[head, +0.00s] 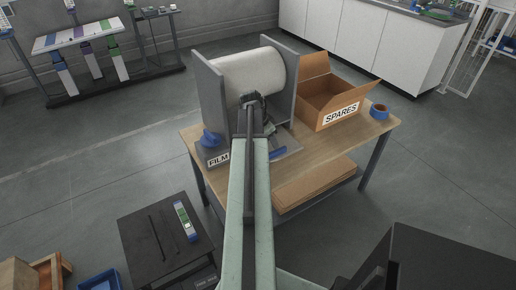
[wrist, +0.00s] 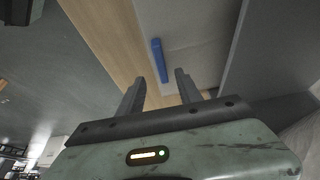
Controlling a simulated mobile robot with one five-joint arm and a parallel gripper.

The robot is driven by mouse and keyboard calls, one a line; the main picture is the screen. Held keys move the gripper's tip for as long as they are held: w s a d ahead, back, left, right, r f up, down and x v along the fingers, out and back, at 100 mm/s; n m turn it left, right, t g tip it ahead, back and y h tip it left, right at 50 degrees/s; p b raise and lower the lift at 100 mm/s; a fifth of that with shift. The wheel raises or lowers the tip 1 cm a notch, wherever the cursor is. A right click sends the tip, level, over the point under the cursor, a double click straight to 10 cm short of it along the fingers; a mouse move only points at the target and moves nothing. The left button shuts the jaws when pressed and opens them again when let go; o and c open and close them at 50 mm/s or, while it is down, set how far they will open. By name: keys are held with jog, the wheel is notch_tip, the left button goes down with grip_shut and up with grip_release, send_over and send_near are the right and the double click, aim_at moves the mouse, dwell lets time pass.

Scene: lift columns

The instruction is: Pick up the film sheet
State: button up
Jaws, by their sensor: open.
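A white film roll (head: 250,70) lies between two grey side plates on a stand with a FILM label (head: 218,159), on the wooden table. A separate film sheet is hard to make out. A pale flat area (wrist: 205,40) in the wrist view may be film or the stand's base. A blue bar (head: 278,153) lies at the stand's front right; a blue bar (wrist: 160,60) also shows beyond my fingertips in the wrist view. My gripper (wrist: 160,76) is open, with nothing seen between its fingers. In the head view my arm hides the stand's middle.
An open cardboard box labelled SPARES (head: 341,113) and a tape roll (head: 380,111) stand on the right of the wooden table (head: 315,146). Flat cardboard (head: 315,186) lies on the shelf below. A dark cabinet (head: 150,236) stands at front left.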

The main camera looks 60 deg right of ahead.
aim_at(277, 151)
jog(key=shift+s+d, duration=0.15)
jog(key=shift+s, duration=0.15)
jog(key=b+x, duration=0.7)
jog(key=shift+w+d+f, duration=0.1)
jog(key=shift+d+f, duration=0.05)
jog(key=shift+f, duration=0.2)
jog(key=shift+f+b, duration=0.25)
jog(key=shift+b, duration=0.05)
grip_shut()
